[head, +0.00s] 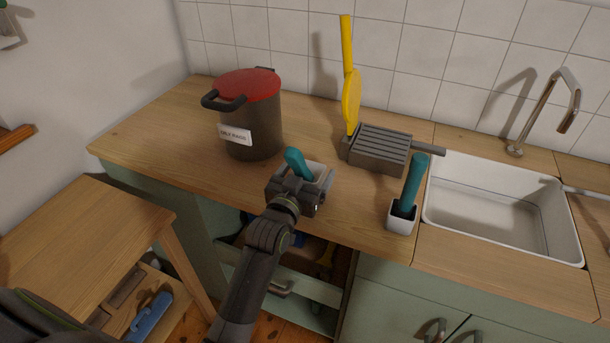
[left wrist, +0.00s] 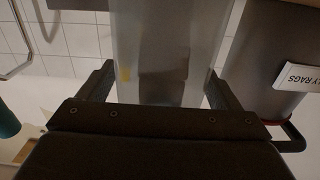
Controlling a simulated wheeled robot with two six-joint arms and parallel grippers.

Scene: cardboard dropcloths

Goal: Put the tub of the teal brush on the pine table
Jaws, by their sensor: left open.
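A grey tub (head: 321,172) stands on the wooden counter with a teal handle (head: 298,164) leaning in it. A second teal-handled brush (head: 413,182) stands in a small white tub (head: 401,220) near the sink. My left gripper (head: 297,187) is at the near side of the grey tub. In the left wrist view the grey tub (left wrist: 165,60) fills the space between the two open fingers (left wrist: 160,88); whether they touch it I cannot tell. The low pine table (head: 85,225) is at the left, its top bare. My right gripper is not in view.
A dark bin with a red lid (head: 248,85), labelled for rags, stands left of the grey tub. A ridged grey box (head: 380,150) and an upright yellow tool (head: 350,95) stand behind. The white sink (head: 500,205) is right. A drawer (head: 300,285) hangs open below.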

